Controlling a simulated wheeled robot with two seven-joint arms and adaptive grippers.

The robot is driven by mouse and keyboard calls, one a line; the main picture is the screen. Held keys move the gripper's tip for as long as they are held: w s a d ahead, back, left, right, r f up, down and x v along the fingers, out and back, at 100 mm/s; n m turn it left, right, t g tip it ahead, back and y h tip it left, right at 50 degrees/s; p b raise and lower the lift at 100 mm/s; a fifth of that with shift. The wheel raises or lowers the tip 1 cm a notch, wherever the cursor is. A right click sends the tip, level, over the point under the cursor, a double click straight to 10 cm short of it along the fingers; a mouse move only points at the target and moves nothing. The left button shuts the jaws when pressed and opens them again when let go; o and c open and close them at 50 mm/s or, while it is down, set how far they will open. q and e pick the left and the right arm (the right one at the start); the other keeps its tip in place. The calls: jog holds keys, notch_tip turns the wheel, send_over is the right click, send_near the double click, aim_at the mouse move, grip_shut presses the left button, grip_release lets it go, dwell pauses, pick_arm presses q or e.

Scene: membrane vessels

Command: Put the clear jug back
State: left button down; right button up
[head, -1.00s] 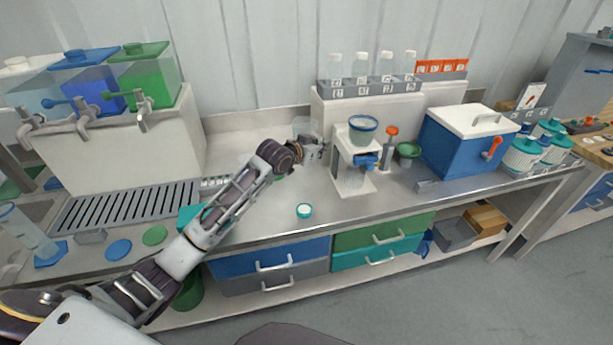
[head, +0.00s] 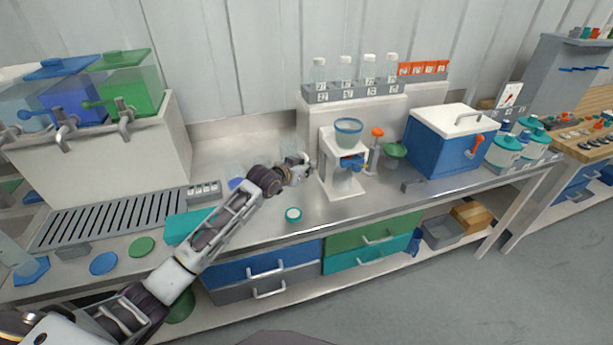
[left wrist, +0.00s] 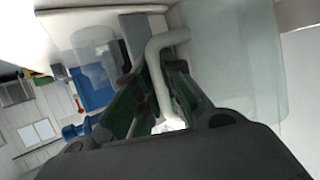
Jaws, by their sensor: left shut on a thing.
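The clear jug (left wrist: 235,60) fills the right part of the left wrist view. Its pale handle (left wrist: 158,75) runs between the two green-padded fingers of my left gripper (left wrist: 152,92), which is shut on it. In the head view my left gripper (head: 303,163) is over the back part of the steel bench, just left of the white filter stand (head: 330,150). The jug shows there only as a faint clear shape (head: 290,147) behind the gripper. Whether its base touches the bench I cannot tell. My right gripper is not in view.
The white stand holds a blue-rimmed bowl (head: 348,130) and a clear vessel (head: 344,184) below. A drain grate (head: 110,217) and colored tanks (head: 128,88) are left; a blue cooler (head: 447,145) is right.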

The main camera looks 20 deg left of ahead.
pick_arm(q)
jog(key=shift+f, duration=1.85)
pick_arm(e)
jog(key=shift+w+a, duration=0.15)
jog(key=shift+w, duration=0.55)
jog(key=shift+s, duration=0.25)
pick_arm(q)
jog(key=shift+f, duration=0.15)
jog(key=c, duration=1.5)
grip_release()
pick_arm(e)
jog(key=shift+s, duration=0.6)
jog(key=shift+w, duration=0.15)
